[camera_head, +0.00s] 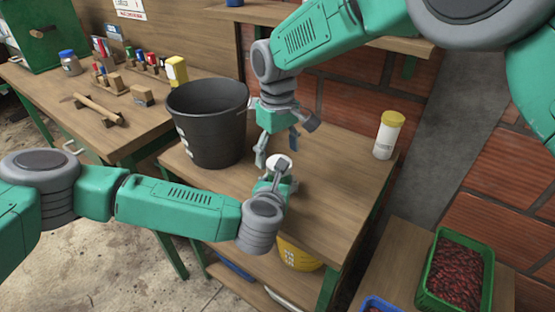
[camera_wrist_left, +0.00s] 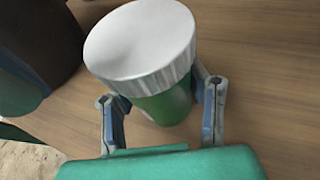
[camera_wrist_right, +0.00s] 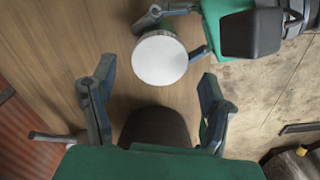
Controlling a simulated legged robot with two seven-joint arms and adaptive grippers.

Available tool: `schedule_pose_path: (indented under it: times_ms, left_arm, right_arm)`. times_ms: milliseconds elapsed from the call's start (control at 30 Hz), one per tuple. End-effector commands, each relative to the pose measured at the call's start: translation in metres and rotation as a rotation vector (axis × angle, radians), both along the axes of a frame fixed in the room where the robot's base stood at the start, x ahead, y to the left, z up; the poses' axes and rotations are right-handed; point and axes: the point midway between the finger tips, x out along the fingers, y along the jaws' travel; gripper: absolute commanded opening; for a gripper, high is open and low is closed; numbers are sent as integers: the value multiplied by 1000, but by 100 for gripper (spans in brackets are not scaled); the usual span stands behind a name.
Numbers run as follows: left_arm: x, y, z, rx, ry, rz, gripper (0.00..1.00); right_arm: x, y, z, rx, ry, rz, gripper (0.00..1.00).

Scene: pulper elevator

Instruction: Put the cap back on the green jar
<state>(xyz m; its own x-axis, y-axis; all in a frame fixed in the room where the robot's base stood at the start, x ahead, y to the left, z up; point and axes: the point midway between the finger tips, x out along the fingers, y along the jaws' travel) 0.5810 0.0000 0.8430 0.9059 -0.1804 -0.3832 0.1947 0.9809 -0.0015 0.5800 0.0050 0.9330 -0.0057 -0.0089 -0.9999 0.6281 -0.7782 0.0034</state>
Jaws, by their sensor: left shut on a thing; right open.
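The green jar (camera_wrist_left: 165,105) stands on the wooden workbench, with the white cap (camera_wrist_left: 142,40) on its top. The cap looks level on the rim; I cannot tell whether it is screwed tight. The cap also shows in the head view (camera_head: 279,161) and the right wrist view (camera_wrist_right: 160,60). My left gripper (camera_head: 276,182) is shut around the jar's body, below the cap. My right gripper (camera_head: 278,150) is open and empty, just above and slightly left of the cap, fingers pointing down. In the right wrist view the cap lies beyond its fingertips, not between them.
A black bucket (camera_head: 208,125) stands close left of both grippers. A white canister with a yellow lid (camera_head: 388,136) stands at the bench's right. A green crate of red berries (camera_head: 488,262) sits lower right. A side bench (camera_head: 130,135) holds a hammer (camera_head: 98,108). Bare bench top lies right of the jar.

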Motion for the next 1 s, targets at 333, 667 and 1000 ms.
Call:
schedule_pose_path:
  times_ms: [333, 667, 1000]
  left_arm:
    - [0, 1, -1, 2, 2, 3, 0]
    - [0, 1, -1, 2, 2, 3, 0]
    - [0, 1, -1, 1, 2, 2, 0]
  right_arm:
    - [0, 0, 16, 0, 1, 0, 70]
    - [-3, 0, 20, 8, 22, 343, 59]
    - [1, 0, 46, 7, 10, 1000, 59]
